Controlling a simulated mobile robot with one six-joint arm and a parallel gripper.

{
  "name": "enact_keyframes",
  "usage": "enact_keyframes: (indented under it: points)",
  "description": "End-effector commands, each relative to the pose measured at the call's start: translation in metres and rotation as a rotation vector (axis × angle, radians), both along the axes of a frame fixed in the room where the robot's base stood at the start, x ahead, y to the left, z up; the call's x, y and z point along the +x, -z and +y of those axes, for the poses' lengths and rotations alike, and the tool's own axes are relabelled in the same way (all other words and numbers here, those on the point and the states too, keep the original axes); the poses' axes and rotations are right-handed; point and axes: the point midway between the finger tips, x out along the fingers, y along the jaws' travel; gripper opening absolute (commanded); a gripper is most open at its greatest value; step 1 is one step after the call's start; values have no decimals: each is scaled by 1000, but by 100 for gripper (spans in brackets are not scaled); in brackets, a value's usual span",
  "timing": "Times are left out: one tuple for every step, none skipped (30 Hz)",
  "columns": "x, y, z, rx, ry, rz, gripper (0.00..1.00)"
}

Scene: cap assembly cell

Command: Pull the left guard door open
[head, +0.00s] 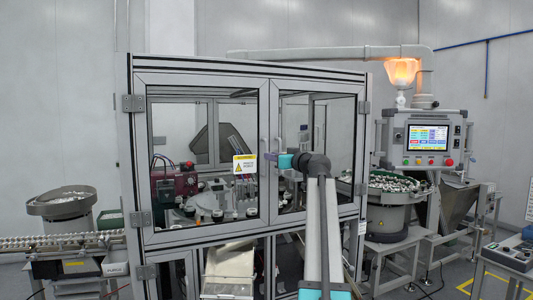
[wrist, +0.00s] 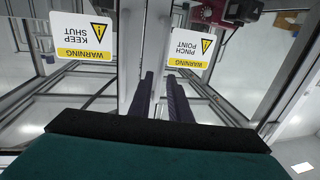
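The left guard door (head: 205,226) is a clear panel in a grey metal frame, and it looks closed. Its pale upright handle (head: 261,150) is by the middle seam. My gripper (head: 269,156) reaches in from the right at handle height, and its fingertips are close to that handle. In the wrist view, the two dark fingers (wrist: 161,76) are apart, with a pale upright bar between or just beyond them. I cannot tell whether they touch it. The yellow-and-white pinch point label (wrist: 187,40) appears upside down beside the fingers.
The right guard door (head: 338,215) looks closed, its middle partly hidden by my arm. A keep shut label (wrist: 82,37) shows in the wrist view. A bowl feeder (head: 63,203) and conveyor stand left; a control panel (head: 428,140) stands right.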

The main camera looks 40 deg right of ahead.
Motion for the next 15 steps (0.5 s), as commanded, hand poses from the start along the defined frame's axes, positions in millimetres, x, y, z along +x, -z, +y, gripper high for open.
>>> enact_keyframes:
  points:
    - [9,-3,-2,1,-2,1,17]
    - [13,-3,-3,1,-2,1,17]
    - [19,-3,-4,1,-3,2,17]
    - [23,-2,-4,1,-2,2,17]
    - [26,-2,-5,1,-2,1,17]
    - [31,-3,-7,1,-1,1,17]
    - [33,-3,-7,0,-1,1,17]
    - [36,-2,-8,0,-1,1,17]
    - [40,-2,-8,0,-1,1,17]
    - [42,-2,-8,-1,-1,1,17]
    - [43,-2,-8,-1,-1,1,17]
    - [45,-1,-9,0,-1,1,17]
    - [47,-1,-9,0,-1,1,17]
    - [47,-1,-9,0,-1,1,17]
    - [48,0,-9,0,-1,1,17]
